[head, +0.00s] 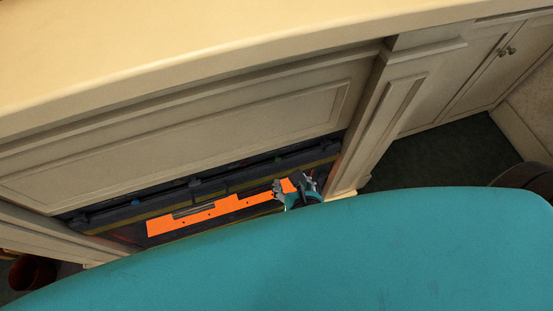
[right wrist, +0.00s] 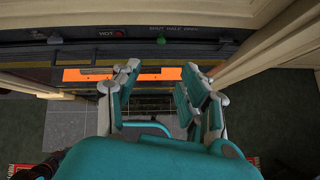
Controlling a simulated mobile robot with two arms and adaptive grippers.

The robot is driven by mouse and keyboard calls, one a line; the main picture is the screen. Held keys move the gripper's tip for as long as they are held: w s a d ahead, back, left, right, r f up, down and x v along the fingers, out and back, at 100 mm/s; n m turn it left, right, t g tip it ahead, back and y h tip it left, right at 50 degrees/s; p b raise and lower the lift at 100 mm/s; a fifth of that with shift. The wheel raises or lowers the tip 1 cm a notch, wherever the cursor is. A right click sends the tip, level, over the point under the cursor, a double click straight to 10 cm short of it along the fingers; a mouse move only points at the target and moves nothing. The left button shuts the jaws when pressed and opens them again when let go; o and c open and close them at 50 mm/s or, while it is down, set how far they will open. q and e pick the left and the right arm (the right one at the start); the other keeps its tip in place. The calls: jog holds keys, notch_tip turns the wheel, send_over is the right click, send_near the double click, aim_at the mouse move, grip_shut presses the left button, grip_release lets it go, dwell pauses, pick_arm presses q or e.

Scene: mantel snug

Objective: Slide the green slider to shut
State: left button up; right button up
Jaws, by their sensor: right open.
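The green slider (right wrist: 161,40) is a small round knob on the dark strip (right wrist: 210,36) above the fireplace opening. In the right wrist view it sits under the left part of lettering that seems to read "SHUT HALF OPEN". In the head view it is a tiny green spot (head: 277,159) under the mantel panel. My right gripper (right wrist: 160,76) is open, its two teal fingers apart with nothing between them. Its fingertips show below the knob in the right wrist view, apart from it. It also shows in the head view (head: 290,186), at the right end of the opening. My left gripper is out of view.
An orange slotted plate (head: 215,211) lies along the opening. A cream pilaster (head: 385,115) borders it on the right. The cream panel (head: 200,130) overhangs the strip.

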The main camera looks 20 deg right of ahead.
aim_at(278, 160)
jog(key=x, duration=1.7)
jog(key=shift+d+p, duration=0.2)
jog(key=shift+p, duration=0.15)
jog(key=shift+s, duration=0.1)
grip_shut()
